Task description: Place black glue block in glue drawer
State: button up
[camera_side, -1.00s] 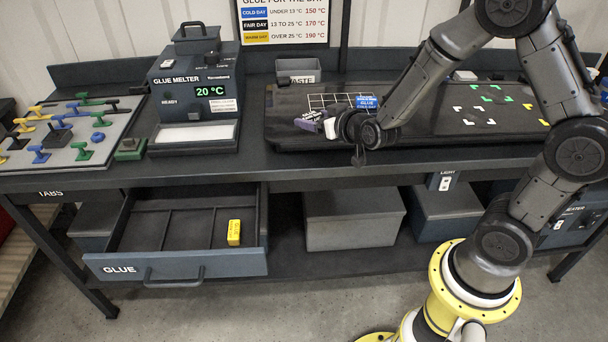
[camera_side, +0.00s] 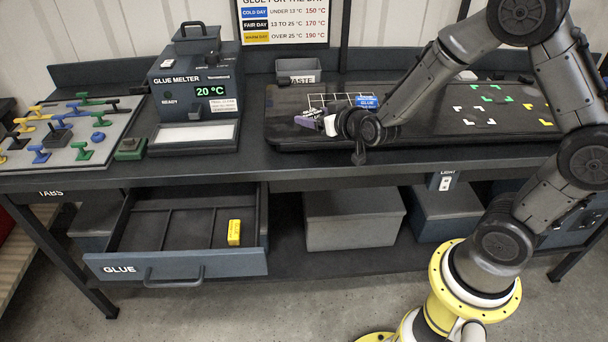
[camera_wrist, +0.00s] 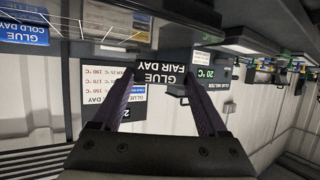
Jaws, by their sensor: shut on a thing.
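My gripper (camera_wrist: 158,78) is shut on the black glue block (camera_wrist: 160,73), labelled GLUE FAIR DAY, which sits between the purple fingertips in the wrist view. In the side view my gripper (camera_side: 309,121) is over the left part of the dark worktop mat, beside the wire rack; the black block cannot be made out clearly there. The glue drawer (camera_side: 176,269) is pulled open below the bench, to the lower left of my gripper. It has several compartments, and a yellow glue block (camera_side: 234,232) stands in the right part.
A blue glue block (camera_side: 367,101) is at the wire rack (camera_side: 325,100); it also shows in the wrist view (camera_wrist: 24,33). The glue melter (camera_side: 195,105) stands left of my gripper, the waste bin (camera_side: 298,71) behind. The bench edge lies between my gripper and the drawer.

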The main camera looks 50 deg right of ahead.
jog(key=s+d+r+m+g+h, duration=0.25)
jog(key=s+d+r, duration=0.25)
jog(key=s+d, duration=0.45)
jog(key=s+d+r+m+g+h, duration=0.1)
jog(key=s+d+r+m+h, duration=0.25)
jog(key=s+d, duration=0.6)
jog(key=w+d+f, duration=0.8)
jog(key=d+f, duration=0.1)
jog(key=shift+w+d, duration=0.1)
jog(key=shift+w, duration=0.3)
jog(key=shift+w+d+f, duration=0.1)
jog(key=shift+d+f, duration=0.05)
jog(key=shift+f, duration=1.6)
jog(key=shift+f, duration=0.1)
